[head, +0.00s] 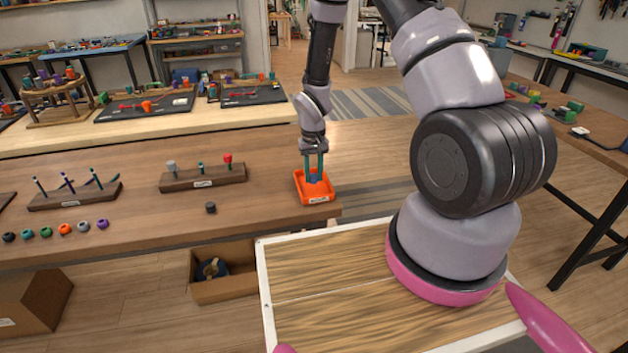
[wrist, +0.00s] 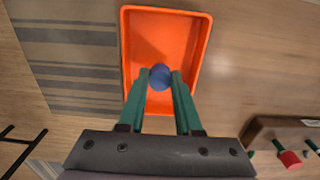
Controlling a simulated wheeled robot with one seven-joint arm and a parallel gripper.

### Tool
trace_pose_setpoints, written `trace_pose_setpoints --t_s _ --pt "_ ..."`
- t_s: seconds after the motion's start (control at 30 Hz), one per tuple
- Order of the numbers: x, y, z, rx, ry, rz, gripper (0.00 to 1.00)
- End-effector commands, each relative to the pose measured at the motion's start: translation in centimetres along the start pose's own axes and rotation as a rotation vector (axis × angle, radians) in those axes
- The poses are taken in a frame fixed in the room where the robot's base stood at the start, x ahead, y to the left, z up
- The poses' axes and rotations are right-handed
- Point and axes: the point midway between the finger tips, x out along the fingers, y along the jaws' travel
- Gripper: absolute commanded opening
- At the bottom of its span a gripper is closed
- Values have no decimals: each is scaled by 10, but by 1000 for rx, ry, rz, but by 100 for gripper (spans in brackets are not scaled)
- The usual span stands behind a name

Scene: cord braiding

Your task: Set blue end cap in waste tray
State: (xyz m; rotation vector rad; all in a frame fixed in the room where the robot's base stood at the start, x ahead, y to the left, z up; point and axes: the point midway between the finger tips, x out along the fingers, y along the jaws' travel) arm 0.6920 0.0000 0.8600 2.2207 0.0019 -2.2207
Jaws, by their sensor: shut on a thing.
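The blue end cap (wrist: 160,77) is between the green fingertips of my gripper (wrist: 159,82), which is shut on it. The orange waste tray (wrist: 126,48) is directly beneath the cap in the wrist view; I cannot tell whether the cap touches its floor. In the head view my gripper (head: 314,176) points straight down into the waste tray (head: 317,199) at the right end of the wooden bench. The blue end cap (head: 314,178) shows small between the fingertips there.
A wooden rack (head: 203,178) with upright pegs and caps stands left of the tray. A dark cap (head: 210,208) lies on the bench (head: 150,215) in front of it. Several coloured caps line the front left. The bench edge is just right of the tray.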

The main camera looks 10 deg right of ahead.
Motion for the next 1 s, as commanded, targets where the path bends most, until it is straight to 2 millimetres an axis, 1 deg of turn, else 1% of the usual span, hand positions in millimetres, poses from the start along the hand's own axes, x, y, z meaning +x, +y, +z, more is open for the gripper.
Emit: trace_pose_setpoints --t_s 0.03,0.13,0.5,0.53,0.57,0.6,0.87,1.0 --pt "10 0 1 0 -4 1 0" --pt "21 0 0 0 -1 1 0" --pt "25 0 0 1 0 0 0" --pt "24 0 0 1 0 0 44" --pt "24 0 0 1 0 0 56" --pt "24 0 0 1 0 0 63" --pt "24 0 0 1 0 0 63" --pt "17 0 -1 1 2 0 63"
